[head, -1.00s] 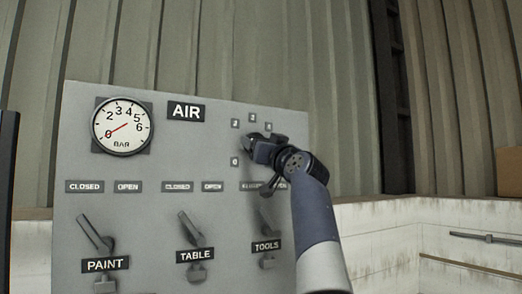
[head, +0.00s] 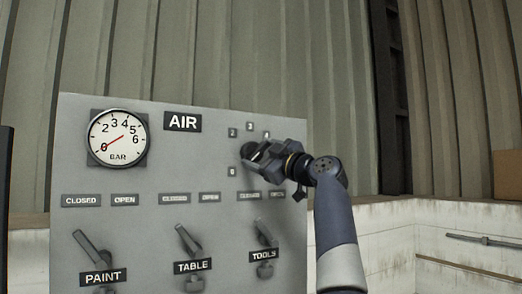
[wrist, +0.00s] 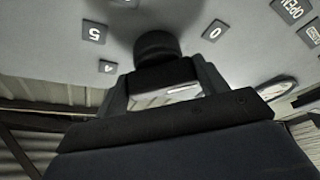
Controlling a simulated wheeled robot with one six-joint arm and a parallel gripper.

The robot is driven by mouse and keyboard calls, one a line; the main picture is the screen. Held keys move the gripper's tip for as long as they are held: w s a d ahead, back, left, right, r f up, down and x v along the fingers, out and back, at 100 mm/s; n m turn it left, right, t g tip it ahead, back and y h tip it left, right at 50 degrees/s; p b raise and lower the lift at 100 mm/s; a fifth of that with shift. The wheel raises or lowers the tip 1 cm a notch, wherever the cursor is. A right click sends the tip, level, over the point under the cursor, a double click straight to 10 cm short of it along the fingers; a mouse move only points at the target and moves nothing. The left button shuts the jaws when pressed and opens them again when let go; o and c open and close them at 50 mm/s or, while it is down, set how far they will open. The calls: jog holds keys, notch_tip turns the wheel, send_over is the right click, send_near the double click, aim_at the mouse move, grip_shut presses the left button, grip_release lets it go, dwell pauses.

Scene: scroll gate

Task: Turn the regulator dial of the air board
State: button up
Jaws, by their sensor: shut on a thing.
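The grey air board (head: 75,190) stands upright in front of me. Its regulator dial (head: 248,150) is a dark knob at the upper right, ringed by small number plates. My gripper (head: 257,157) is at the dial, reaching in from the right, and hides part of it. In the wrist view the dial (wrist: 157,45) is a round black knob between the fingertips of my gripper (wrist: 163,78), which is shut on it. The pressure gauge (head: 118,138) at the upper left has its red needle at 0.
Lever valves for paint (head: 92,248), table (head: 188,240) and tools (head: 265,233) line the lower board, below closed and open plates. The tools lever is below my arm. A pale low wall (head: 385,250) and a pipe (head: 485,240) stand at the right.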

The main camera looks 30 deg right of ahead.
jog(key=shift+n, duration=0.5)
jog(key=o, duration=1)
jog(key=b+v, duration=0.6)
jog(key=v, duration=0.4)
jog(key=shift+s+d, duration=0.15)
jog(key=shift+s, duration=0.2)
